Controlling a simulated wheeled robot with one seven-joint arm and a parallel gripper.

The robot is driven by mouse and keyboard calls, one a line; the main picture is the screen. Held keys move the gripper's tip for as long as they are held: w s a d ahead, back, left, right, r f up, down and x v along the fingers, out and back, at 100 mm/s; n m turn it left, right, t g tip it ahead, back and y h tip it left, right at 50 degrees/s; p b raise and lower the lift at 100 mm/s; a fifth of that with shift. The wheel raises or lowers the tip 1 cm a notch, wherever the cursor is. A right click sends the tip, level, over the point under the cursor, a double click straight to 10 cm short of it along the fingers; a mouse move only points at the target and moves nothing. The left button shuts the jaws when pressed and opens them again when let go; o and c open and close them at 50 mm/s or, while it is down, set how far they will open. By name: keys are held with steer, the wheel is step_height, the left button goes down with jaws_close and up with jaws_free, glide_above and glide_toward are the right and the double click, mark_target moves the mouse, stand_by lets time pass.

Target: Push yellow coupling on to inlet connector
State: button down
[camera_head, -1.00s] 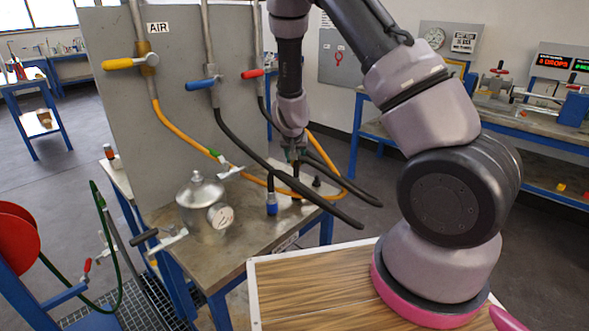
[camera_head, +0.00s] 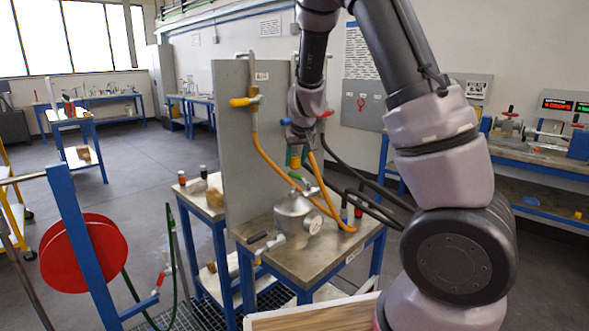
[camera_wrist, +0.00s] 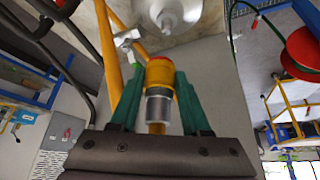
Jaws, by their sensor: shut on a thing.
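My gripper (camera_wrist: 158,115), with green fingers, is shut on the yellow coupling (camera_wrist: 159,73), which has a silver metal collar. In the head view my gripper (camera_head: 296,158) holds the coupling (camera_head: 296,162) in the air, above and behind the vessel, apart from it. The orange hose runs near it. The silver vessel (camera_head: 292,207) with a round gauge (camera_head: 313,224) stands on the bench. A fitting with a white lever (camera_wrist: 128,38) shows beside the vessel (camera_wrist: 167,12) in the wrist view. Which fitting is the inlet connector I cannot tell.
A grey upright panel (camera_head: 238,120) carries valves with coloured handles beside the vessel. Black hoses (camera_head: 380,208) hang over the bench's right side. A red hose reel (camera_head: 88,252) stands at left.

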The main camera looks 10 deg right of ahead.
mark_target(295, 167)
steer(key=shift+s+a+r, duration=0.2)
steer(key=shift+a, duration=0.15)
steer(key=shift+d+f, duration=0.15)
steer(key=shift+f, duration=2.6)
steer(key=shift+f, duration=0.1)
steer(key=shift+f, duration=0.9)
steer(key=shift+f, duration=0.2)
